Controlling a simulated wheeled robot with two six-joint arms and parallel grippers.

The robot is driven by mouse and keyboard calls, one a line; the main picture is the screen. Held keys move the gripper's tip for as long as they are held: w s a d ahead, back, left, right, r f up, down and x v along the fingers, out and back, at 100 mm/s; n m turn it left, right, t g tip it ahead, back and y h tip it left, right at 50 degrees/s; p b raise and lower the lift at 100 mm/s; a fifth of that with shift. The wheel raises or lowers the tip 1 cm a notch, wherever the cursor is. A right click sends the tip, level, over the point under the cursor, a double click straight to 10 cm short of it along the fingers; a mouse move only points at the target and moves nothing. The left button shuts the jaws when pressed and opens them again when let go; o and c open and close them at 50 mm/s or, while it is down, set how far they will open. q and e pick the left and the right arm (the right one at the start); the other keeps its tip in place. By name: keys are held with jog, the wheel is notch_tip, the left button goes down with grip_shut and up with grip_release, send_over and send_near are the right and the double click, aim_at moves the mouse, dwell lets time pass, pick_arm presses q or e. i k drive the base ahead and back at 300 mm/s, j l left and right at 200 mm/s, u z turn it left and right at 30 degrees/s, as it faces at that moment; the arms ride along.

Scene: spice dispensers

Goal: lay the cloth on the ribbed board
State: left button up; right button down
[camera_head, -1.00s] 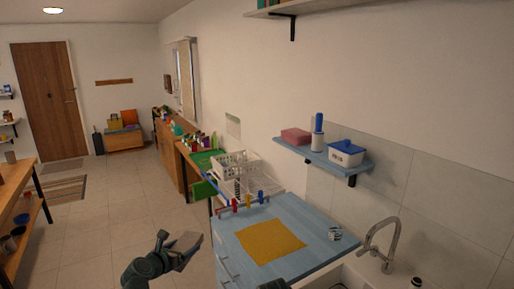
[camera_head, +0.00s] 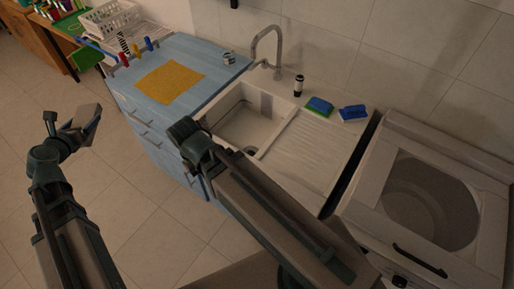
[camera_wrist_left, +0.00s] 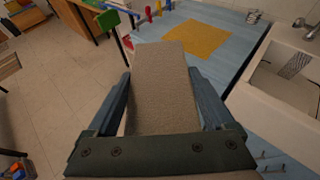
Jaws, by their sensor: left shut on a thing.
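My left gripper (camera_head: 72,133) is shut on a flat grey-beige piece (camera_head: 88,122), which looks like the folded cloth. In the left wrist view this cloth (camera_wrist_left: 163,85) sticks out between the two fingers, above the floor and left of the blue counter. The ribbed board (camera_head: 314,150) is the white grooved drainer right of the sink basin. A green-and-blue sponge and a blue brush lie at its back edge; its grooved middle is bare. My right gripper (camera_head: 190,135) is in front of the sink; its fingers do not show clearly.
A yellow square mat (camera_head: 170,82) lies on the blue counter (camera_head: 205,50). A tall tap (camera_head: 268,45) and a dark-topped bottle (camera_head: 298,86) stand behind the sink (camera_head: 240,115). The sponge (camera_head: 319,106) and brush (camera_head: 353,113) are close together. A white washer (camera_head: 430,200) stands at right.

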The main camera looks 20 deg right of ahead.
aim_at(310, 149)
jog(key=k+z, duration=0.2)
jog(key=k, duration=0.2)
jog(key=z, duration=2.75)
jog(key=k+j, duration=0.2)
jog(key=k, duration=0.2)
jog(key=k+j, duration=0.15)
jog(key=k, duration=0.25)
